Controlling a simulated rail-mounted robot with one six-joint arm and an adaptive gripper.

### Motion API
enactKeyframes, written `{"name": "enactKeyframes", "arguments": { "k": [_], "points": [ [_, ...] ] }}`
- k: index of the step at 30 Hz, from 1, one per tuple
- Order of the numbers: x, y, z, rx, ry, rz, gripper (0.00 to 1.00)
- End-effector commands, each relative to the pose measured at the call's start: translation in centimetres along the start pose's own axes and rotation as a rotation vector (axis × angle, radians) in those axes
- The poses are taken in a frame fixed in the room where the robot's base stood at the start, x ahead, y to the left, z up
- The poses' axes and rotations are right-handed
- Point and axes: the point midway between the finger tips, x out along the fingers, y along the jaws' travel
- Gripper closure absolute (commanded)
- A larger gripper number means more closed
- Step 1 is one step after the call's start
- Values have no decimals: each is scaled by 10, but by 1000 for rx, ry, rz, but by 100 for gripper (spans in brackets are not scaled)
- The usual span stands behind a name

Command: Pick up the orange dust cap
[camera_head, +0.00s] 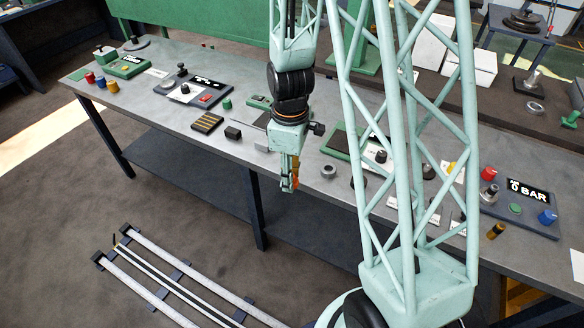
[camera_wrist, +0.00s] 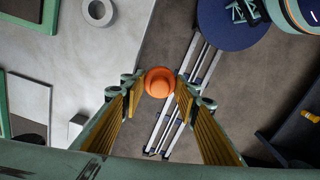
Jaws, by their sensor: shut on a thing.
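The orange dust cap (camera_wrist: 159,82) sits between the two fingertips of my gripper (camera_wrist: 160,91) in the wrist view. It looks round, with a raised middle. In the head view my gripper (camera_head: 288,186) points down at the front edge of the workbench, and a bit of the orange cap (camera_head: 296,180) shows beside the fingers. The gripper is shut on the cap. In the wrist view the floor and rails show behind the cap, past the bench edge. Most of the cap is hidden by the fingers in the head view.
The grey workbench (camera_head: 235,157) carries a grey ring (camera_head: 328,171), a black block (camera_head: 233,132), a striped block (camera_head: 207,122) and a panel marked BAR (camera_head: 529,190). My lattice arm crosses the right half of the head view. Floor rails (camera_head: 165,275) lie in front of the bench.

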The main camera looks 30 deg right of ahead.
Motion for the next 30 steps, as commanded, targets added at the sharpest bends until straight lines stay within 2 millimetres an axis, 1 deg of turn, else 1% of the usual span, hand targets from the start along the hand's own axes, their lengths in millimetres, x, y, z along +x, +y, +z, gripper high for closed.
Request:
{"name": "enactKeyframes", "arguments": {
  "k": [3,9,30],
  "points": [
    [-1,-9,2,-1,0,-1,80],
    [-1,-16,3,0,-1,-1,80],
    [-1,-15,2,5,0,0,80]
  ]
}}
